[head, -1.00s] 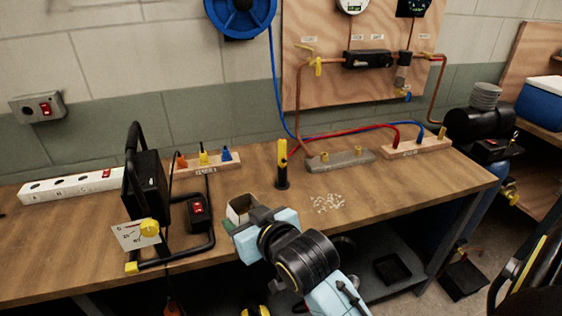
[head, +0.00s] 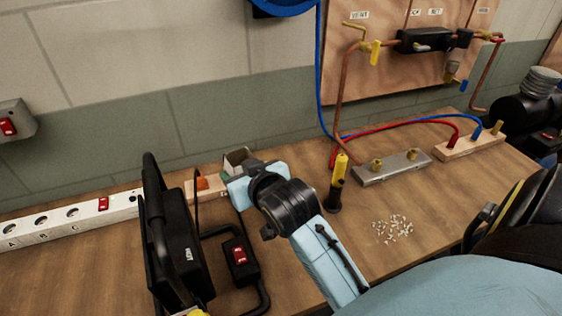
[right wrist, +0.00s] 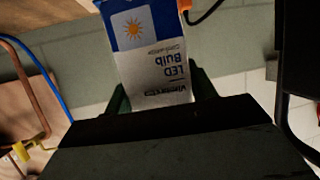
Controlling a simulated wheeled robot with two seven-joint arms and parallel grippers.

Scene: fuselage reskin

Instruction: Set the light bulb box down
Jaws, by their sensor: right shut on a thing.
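The light bulb box (head: 238,158) is held by my right gripper (head: 236,176) near the back of the bench, in front of the wall. In the right wrist view the box (right wrist: 148,52) is white and blue with an orange sun mark and LED Bulb print, upside down in the picture. The dark green fingers stand at its two sides, shut on it. In the head view the gripper covers most of the box, and I cannot tell whether its underside touches the bench (head: 300,250). My left gripper is not in view.
A wooden block with an orange connector (head: 202,183) is partly hidden beside the box. A black work lamp (head: 168,235) and a power strip (head: 75,217) are left.

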